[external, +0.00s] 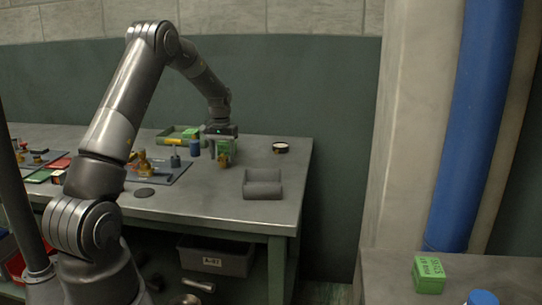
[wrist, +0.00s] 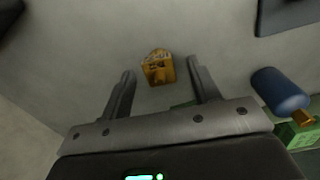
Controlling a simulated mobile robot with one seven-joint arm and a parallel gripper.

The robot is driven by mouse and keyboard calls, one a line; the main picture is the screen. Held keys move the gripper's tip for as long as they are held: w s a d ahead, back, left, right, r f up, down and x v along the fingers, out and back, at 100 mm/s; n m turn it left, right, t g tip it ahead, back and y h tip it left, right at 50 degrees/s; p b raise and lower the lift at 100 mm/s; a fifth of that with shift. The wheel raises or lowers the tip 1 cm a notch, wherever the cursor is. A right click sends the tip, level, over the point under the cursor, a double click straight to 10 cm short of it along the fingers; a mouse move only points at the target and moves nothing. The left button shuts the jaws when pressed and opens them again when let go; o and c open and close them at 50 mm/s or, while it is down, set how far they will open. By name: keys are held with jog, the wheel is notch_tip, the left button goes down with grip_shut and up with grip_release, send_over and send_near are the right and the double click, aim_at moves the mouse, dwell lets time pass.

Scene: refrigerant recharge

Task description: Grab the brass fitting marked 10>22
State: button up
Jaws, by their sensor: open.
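A brass fitting (wrist: 158,70) lies on the grey table in the wrist view, just beyond and between my fingertips. Some markings show on its upper face, but they are too small to read. My gripper (wrist: 160,82) is open and empty, its two fingers on either side of the fitting and pointing at it. In the external view my gripper (external: 220,150) is low over the table's right part, with the brass fitting (external: 225,160) partly hidden at its fingers.
In the external view a grey cradle (external: 262,190) is in front, a round tin (external: 280,148) is to the right, and a mat (external: 178,172) with several parts lies left.

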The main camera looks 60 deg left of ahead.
jog(key=shift+c, duration=0.5)
jog(key=c, duration=1)
jog(key=shift+r, duration=0.1)
